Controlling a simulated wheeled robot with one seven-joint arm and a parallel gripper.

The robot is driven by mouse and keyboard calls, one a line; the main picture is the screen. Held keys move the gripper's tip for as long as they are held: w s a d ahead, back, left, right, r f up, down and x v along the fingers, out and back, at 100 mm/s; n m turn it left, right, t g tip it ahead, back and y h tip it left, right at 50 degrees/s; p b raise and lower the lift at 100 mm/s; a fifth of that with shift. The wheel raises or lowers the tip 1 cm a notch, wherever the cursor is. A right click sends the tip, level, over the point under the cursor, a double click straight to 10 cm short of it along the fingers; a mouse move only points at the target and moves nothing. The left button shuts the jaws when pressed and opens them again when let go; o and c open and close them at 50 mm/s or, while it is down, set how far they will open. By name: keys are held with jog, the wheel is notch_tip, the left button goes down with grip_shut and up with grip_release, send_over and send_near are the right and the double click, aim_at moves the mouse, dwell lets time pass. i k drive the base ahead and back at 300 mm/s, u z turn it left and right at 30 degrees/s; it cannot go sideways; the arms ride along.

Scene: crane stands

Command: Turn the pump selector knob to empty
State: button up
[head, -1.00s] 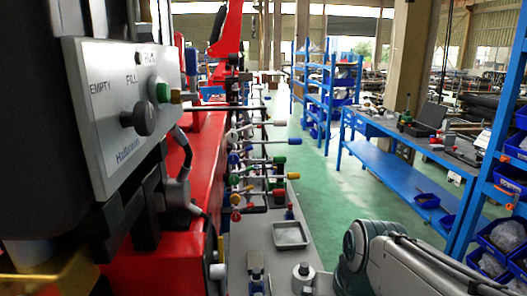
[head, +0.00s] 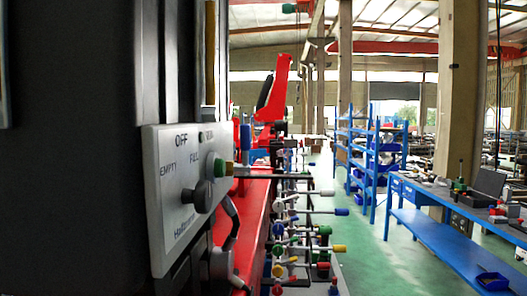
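The pump selector knob (head: 203,196) is a dark grey round knob on a light grey control panel (head: 170,245) at the left of the head view. The panel is seen at a steep angle and carries the labels OFF, EMPTY and FILL. EMPTY is printed to the left of the knob and FILL above it. I cannot tell which label the knob points to. A green button (head: 219,168) sits to the right, just above the knob. My gripper is not in view.
Behind the panel is a row of levers with coloured ends (head: 300,235) on a red machine (head: 255,215). A blue workbench (head: 440,225) and blue shelves (head: 370,160) stand to the right. The green floor (head: 375,265) between is clear.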

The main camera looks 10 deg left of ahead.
aim_at(202, 197)
jog(key=z, duration=0.05)
jog(key=k, duration=0.45)
jog(key=u, duration=0.5)
jog(key=i, duration=0.35)
jog(key=u, duration=1.4)
jog(key=k, duration=0.4)
jog(key=z, duration=1)
